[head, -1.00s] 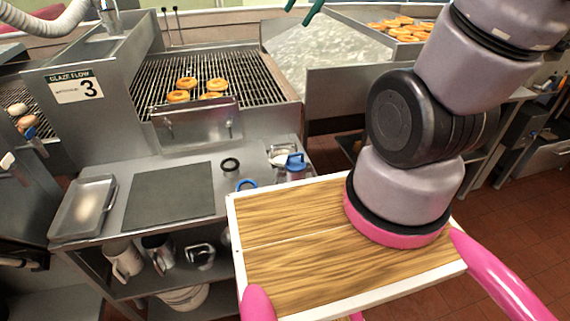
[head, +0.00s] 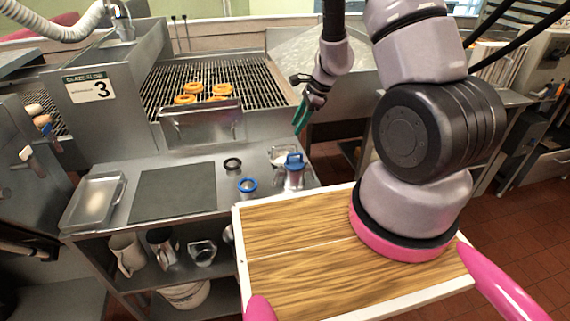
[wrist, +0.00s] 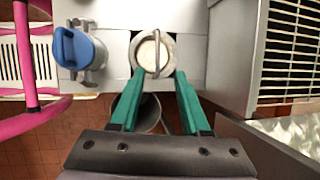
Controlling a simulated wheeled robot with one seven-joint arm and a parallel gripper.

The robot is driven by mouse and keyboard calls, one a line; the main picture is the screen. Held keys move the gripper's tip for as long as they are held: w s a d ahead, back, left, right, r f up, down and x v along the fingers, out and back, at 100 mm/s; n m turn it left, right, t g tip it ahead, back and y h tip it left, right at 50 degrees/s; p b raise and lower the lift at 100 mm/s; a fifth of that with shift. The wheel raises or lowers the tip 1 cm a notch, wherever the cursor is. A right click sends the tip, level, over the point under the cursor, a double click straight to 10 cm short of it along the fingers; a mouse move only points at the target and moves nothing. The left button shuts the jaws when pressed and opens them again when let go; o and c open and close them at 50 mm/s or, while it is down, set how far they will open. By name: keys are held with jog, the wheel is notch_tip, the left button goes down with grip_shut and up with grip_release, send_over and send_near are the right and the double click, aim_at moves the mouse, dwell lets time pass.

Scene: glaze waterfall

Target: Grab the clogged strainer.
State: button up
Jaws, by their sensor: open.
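A round metal strainer (wrist: 144,51) with a pale cream fill and a bar across its top sits in the wrist view, just beyond and between the fingertips. In the head view it appears as a pale-filled metal piece (head: 279,155) at the back right of the steel counter. My gripper (head: 299,131) is open, its green fingers pointing down above and behind that piece. In the wrist view my gripper (wrist: 155,76) has nothing between its fingers. A blue-topped fitting (head: 294,163) stands close beside the strainer, also seen in the wrist view (wrist: 78,48).
A black ring (head: 232,163) and a blue-rimmed ring (head: 248,186) lie left of the strainer. A dark mat (head: 173,192) and metal tray (head: 95,200) lie farther left. The fryer grate (head: 205,78) with several doughnuts is behind. My wood-topped deck is in front.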

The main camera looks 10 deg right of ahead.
aim_at(284, 146)
jog(key=shift+s+x, duration=0.1)
jog(key=shift+x, duration=2.5)
jog(key=shift+s+x, duration=0.15)
jog(key=shift+x, duration=2.5)
jog(key=shift+a+r, duration=0.1)
jog(key=shift+a, duration=0.1)
grip_shut()
